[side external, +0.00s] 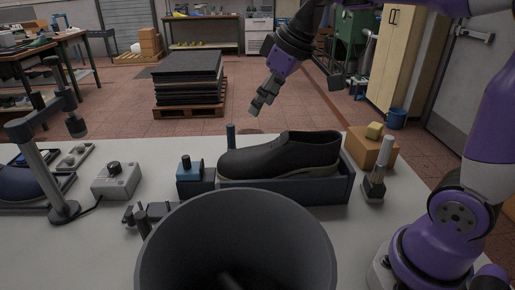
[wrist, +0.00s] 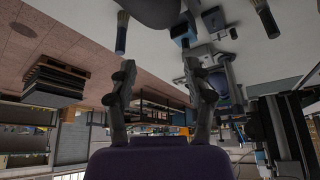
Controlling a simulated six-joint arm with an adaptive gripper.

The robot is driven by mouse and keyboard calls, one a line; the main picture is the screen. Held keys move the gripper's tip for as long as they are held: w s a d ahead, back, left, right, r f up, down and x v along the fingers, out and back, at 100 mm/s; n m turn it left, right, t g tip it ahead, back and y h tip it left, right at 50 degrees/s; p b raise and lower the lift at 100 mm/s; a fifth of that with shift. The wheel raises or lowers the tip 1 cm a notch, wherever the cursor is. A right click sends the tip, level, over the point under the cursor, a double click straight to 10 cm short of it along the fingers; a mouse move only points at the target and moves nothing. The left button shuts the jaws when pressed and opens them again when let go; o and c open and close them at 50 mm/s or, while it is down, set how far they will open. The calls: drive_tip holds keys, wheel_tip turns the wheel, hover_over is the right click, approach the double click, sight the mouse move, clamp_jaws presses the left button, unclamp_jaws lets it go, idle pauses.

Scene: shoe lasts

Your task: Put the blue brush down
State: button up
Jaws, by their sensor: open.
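The blue brush (side external: 231,136) stands upright behind the black shoe (side external: 280,155), which hides its lower end in the side view. In the wrist view, the brush (wrist: 121,36) is at the upper left, with a dark blue handle and pale bristles toward the table. My gripper (side external: 258,103) is up in the air above and slightly right of the brush, clear of it. In the wrist view, its two fingers (wrist: 157,75) are spread apart with nothing between them.
The shoe lies in a dark blue tray (side external: 300,197). A large dark round bowl-like object (side external: 240,240) fills the front. A control box (side external: 116,181), a lamp stand (side external: 63,209) and an orange box (side external: 371,152) stand around. A second brush (wrist: 267,20) shows at the wrist view's upper right.

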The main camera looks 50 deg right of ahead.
drive_tip(key=s+f+m+h, duration=0.1)
drive_tip(key=s+f, duration=0.4)
drive_tip(key=s, duration=0.8)
drive_tip(key=shift+s+a+m+t, duration=0.2)
drive_tip(key=shift+m+t, duration=0.1)
drive_tip(key=shift+m, duration=0.6)
drive_tip(key=shift+f, duration=0.1)
